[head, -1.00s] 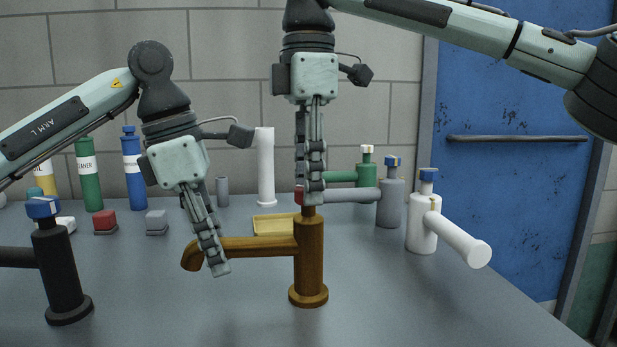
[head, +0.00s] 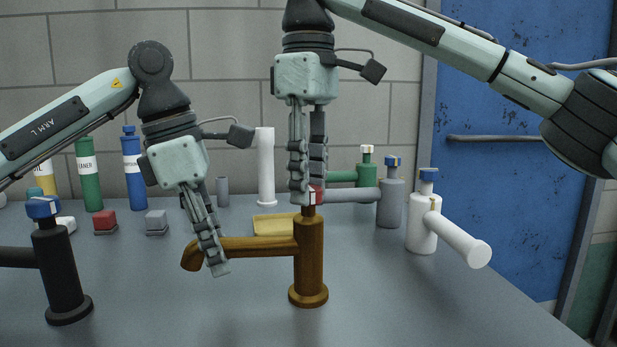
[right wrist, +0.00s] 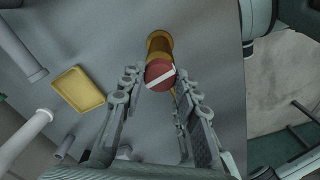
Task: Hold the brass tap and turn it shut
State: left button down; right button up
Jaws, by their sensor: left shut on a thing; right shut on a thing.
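The brass tap (head: 309,265) stands upright on the grey counter, its spout (head: 260,245) pointing left. Its red cap (head: 318,194) with a white stripe sits on top; the cap also shows in the right wrist view (right wrist: 160,75), the stripe running diagonally. My left gripper (head: 216,268) is shut on the spout near its outer end. My right gripper (head: 306,196) comes straight down from above and is shut on the red cap, with a finger on either side. Its fingers hide part of the cap in the head view.
A black tap (head: 60,275) stands at the left. Grey (head: 390,205), white (head: 423,225) and green (head: 366,172) taps stand to the right. A yellow tray (head: 275,224) lies behind the brass tap. Bottles (head: 132,170) stand at the back left. The front counter is clear.

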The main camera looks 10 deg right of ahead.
jog(key=shift+m, duration=0.6)
jog(key=o, duration=1.2)
jog(key=shift+r, duration=0.1)
notch_tip(320, 180, up, 12)
jog(key=shift+f, duration=0.1)
pick_arm(q)
jog(key=c, duration=1.2)
grip_release()
jog(key=shift+r, duration=0.15)
